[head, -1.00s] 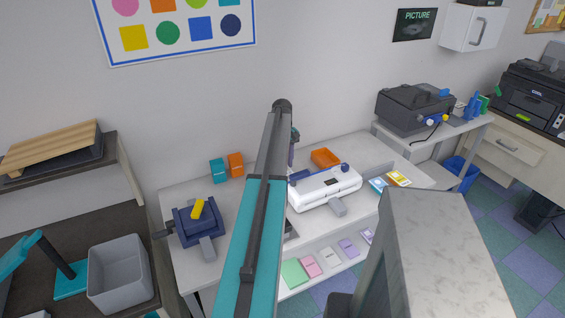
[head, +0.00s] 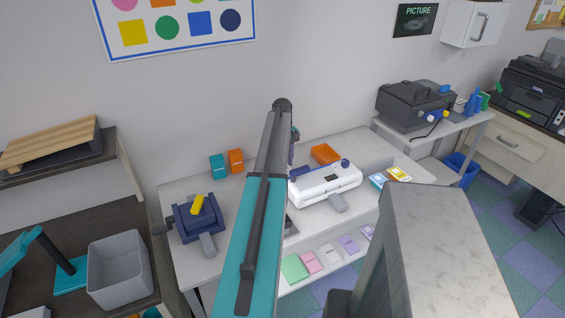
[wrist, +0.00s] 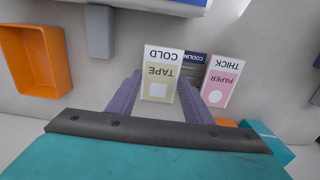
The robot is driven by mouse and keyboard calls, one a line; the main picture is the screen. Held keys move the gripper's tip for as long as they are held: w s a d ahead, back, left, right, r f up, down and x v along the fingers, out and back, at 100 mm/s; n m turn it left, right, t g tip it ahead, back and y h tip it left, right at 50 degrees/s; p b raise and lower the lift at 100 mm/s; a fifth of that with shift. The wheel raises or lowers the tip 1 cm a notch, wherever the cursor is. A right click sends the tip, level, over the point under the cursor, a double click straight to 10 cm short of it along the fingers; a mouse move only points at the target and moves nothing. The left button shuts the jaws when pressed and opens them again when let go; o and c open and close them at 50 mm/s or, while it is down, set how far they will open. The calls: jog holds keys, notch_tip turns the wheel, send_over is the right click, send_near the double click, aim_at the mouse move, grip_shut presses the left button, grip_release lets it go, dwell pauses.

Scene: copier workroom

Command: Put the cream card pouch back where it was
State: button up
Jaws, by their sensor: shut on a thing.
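The cream card pouch (wrist: 160,73), a flat cream piece lettered "COLD TAPE" upside down, shows in the wrist view between the two purple fingers of my gripper (wrist: 159,90). My gripper is shut on it. A pink-and-white card pouch (wrist: 221,80) lettered "THICK PAPER" is just right of it, apart from my fingers. A dark blue label reading "COOLIN" (wrist: 194,58) shows partly behind the two, above a grey slatted thing. In the head view my arm hides the gripper and the cream pouch.
A white laminator (head: 327,187) stands on the white table, with an orange tray (head: 326,154) behind it. Teal (head: 218,168) and orange (head: 236,162) boxes stand by the wall. Coloured pads lie on the lower shelf.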

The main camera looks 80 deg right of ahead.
jog(key=shift+f, duration=0.3)
jog(key=o, duration=1.4)
jog(key=shift+r, duration=0.15)
notch_tip(320, 180, up, 14)
jog(key=b, duration=0.2)
jog(key=shift+f+b, duration=0.25)
jog(key=shift+b, duration=0.05)
dwell(0.6)
